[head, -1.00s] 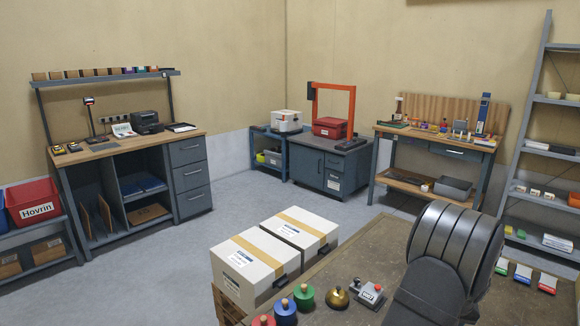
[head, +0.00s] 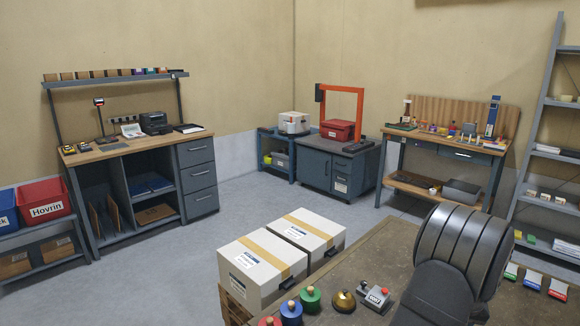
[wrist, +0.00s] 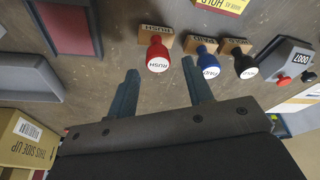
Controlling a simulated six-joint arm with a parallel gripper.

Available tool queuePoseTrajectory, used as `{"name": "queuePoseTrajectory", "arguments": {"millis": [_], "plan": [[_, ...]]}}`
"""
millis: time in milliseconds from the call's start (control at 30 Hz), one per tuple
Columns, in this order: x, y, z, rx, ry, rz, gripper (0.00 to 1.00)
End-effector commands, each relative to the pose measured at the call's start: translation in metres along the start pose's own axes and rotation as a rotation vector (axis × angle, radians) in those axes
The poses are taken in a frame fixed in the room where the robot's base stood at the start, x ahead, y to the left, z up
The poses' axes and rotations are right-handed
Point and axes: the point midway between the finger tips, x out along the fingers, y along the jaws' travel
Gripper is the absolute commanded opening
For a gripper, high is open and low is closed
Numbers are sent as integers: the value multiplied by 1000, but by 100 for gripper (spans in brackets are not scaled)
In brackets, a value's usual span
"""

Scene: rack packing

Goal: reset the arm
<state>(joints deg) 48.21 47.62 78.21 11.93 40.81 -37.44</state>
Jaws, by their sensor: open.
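My gripper (wrist: 163,88) shows in the wrist view, its two blue-grey fingers apart with nothing between them. Just beyond the fingertips, a red stamp (wrist: 157,52), a blue stamp (wrist: 206,60) and a black stamp (wrist: 241,60) lie on the brown bench top (wrist: 105,95), apart from the fingers. In the head view my dark arm fills the lower right over the bench (head: 385,245); the fingers are hidden there.
The wrist view also shows a grey tray (wrist: 30,60), a cardboard box (wrist: 28,140) and a grey device with a red button (wrist: 290,62). In the head view, two taped white boxes (head: 262,270) stand beside the bench, with colored knobbed pots (head: 310,299) along its edge.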

Motion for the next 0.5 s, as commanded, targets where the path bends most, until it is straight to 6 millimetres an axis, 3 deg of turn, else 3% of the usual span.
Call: {"name": "queuePoseTrajectory", "arguments": {"millis": [167,500], "plan": [[29,0,10,0,-6,-3,47],[-35,0,8,1,2,1,47]]}}
